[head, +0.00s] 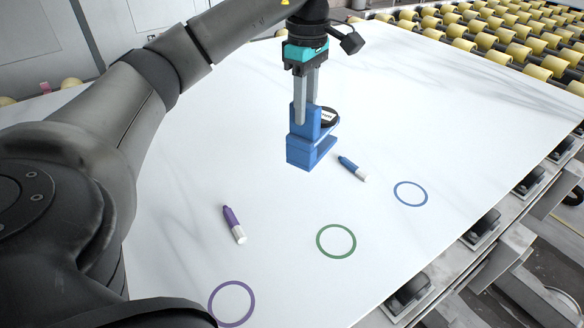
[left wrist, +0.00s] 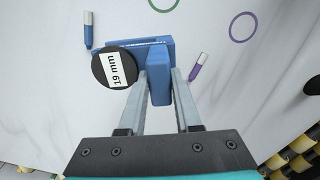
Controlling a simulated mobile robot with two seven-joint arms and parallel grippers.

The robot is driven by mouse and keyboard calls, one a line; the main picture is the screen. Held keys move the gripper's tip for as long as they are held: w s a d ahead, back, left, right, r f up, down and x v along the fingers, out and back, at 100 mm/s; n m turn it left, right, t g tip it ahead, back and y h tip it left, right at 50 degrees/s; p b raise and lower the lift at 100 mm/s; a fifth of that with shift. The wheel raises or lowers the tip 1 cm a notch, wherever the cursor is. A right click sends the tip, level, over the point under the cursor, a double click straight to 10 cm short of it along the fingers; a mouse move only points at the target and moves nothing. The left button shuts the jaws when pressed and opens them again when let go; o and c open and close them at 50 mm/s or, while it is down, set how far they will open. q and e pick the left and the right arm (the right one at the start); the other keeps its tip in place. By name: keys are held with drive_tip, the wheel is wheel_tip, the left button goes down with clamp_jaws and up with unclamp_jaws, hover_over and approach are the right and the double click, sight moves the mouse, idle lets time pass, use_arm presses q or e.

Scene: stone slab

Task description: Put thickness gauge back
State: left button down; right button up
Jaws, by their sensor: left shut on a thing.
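The blue thickness gauge (head: 301,153) has a round black dial with a white label that reads 19 mm in the left wrist view. My left gripper (head: 306,108) points down and is shut on the gauge's upright blue part, with one finger on each side. The gauge is upright over the white slab (head: 430,110); I cannot tell whether its bottom touches the slab. In the left wrist view the gauge (left wrist: 159,93) sits between the fingers (left wrist: 155,92). My right gripper is not in view.
A blue marker (head: 351,168) lies just right of the gauge, and a purple marker (head: 233,224) lies nearer. Blue (head: 395,190), green (head: 336,225) and purple (head: 231,283) circles are drawn on the slab. Yellow rollers (head: 484,42) run behind it. The slab's right part is clear.

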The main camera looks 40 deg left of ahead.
use_arm(q)
drive_tip(key=a+r+n, duration=0.1)
drive_tip(key=a+n, duration=0.3)
wheel_tip(320, 180, down, 20)
drive_tip(key=b, duration=0.4)
drive_tip(key=shift+a+r, duration=0.2)
drive_tip(key=shift+r, duration=0.05)
drive_tip(key=shift+f, duration=0.15)
drive_tip(key=c, duration=0.6)
unclamp_jaws()
wheel_tip(320, 180, up, 12)
drive_tip(key=p, duration=0.1)
drive_tip(key=shift+p, duration=0.4)
